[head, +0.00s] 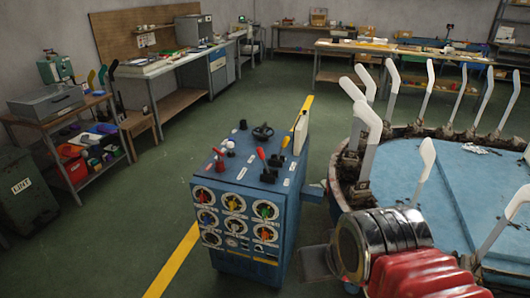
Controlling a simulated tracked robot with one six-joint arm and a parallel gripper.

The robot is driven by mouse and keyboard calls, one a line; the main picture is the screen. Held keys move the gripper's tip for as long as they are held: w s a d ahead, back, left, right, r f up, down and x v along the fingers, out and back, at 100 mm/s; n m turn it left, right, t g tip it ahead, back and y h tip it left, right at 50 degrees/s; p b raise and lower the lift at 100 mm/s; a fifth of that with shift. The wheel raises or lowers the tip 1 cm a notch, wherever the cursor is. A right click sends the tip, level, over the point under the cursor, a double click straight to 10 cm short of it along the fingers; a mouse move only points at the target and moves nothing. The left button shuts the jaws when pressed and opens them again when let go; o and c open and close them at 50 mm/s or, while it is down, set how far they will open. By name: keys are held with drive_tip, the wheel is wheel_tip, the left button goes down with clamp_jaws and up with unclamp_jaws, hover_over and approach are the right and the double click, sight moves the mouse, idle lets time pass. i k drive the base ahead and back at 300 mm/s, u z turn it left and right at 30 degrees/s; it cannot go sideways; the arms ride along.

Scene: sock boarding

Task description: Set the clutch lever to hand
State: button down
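A blue control cabinet (246,180) stands in the middle of the head view. Its sloped top carries several levers and knobs. One lever with a red grip (262,155) leans up near the right side of the top. My gripper's fingers do not show.
A round blue-topped machine (460,175) with several upright white sock boards (430,90) fills the right. A dark ringed cylinder and red ribbed sleeve cover the lower right. A black handwheel (263,131) tops the cabinet. Green floor (130,220) is open left of it.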

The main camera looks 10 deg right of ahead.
sight(286, 140)
drive_tip(key=u, duration=0.7)
drive_tip(key=i, duration=1.5)
drive_tip(key=u, duration=0.05)
